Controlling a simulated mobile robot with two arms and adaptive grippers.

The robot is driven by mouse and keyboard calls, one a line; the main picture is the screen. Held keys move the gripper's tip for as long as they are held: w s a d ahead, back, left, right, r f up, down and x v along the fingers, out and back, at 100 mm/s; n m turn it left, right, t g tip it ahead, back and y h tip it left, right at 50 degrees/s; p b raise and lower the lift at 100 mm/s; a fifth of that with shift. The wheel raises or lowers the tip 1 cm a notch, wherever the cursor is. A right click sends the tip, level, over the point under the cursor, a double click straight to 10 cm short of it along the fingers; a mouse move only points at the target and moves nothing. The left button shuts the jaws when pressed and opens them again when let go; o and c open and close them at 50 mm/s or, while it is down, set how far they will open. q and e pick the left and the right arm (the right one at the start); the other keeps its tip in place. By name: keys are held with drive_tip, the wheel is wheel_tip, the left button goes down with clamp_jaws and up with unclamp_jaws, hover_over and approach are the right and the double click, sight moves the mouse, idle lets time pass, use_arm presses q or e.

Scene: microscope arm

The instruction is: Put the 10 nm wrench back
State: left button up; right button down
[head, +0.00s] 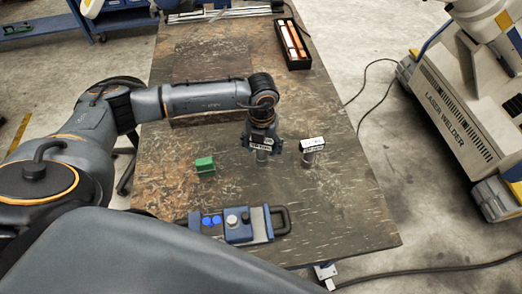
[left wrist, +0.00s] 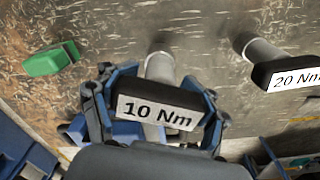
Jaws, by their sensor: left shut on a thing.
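The 10 Nm wrench (left wrist: 158,112) has a dark head with a white label and a grey metal shaft. In the left wrist view it sits between the blue-and-black fingers of my left gripper (left wrist: 152,95), which is shut on it. In the head view my left gripper (head: 262,143) points down over the table, and the shaft of the wrench (head: 262,157) shows below it. I cannot tell whether the shaft touches the table. A similar 20 Nm wrench (head: 313,145) stands upright just to the right; it also shows in the left wrist view (left wrist: 285,75). My right gripper is out of view.
A green block (head: 204,166) lies on the worn table (head: 340,215) left of the gripper. A blue device with a dark handle (head: 237,225) lies near the front edge. A black tray with orange and white items (head: 294,45) is at the back. A laser welder (head: 450,110) stands right of the table.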

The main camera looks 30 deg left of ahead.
sight(261, 154)
use_arm(q)
drive_tip(key=shift+w+a+f+p, duration=0.1)
drive_tip(key=shift+a+f+p, duration=0.15)
drive_tip(key=shift+f+p, duration=0.1)
wheel_tip(261, 154, down, 2)
drive_tip(key=shift+f+p, duration=0.1)
drive_tip(key=shift+p, duration=0.5)
drive_tip(key=shift+f, duration=0.25)
drive_tip(key=shift+f, duration=0.1)
drive_tip(key=shift+f+b, duration=0.15)
drive_tip(key=shift+b, duration=0.15)
drive_tip(key=o, duration=1.7)
drive_tip(key=shift+c, duration=0.2)
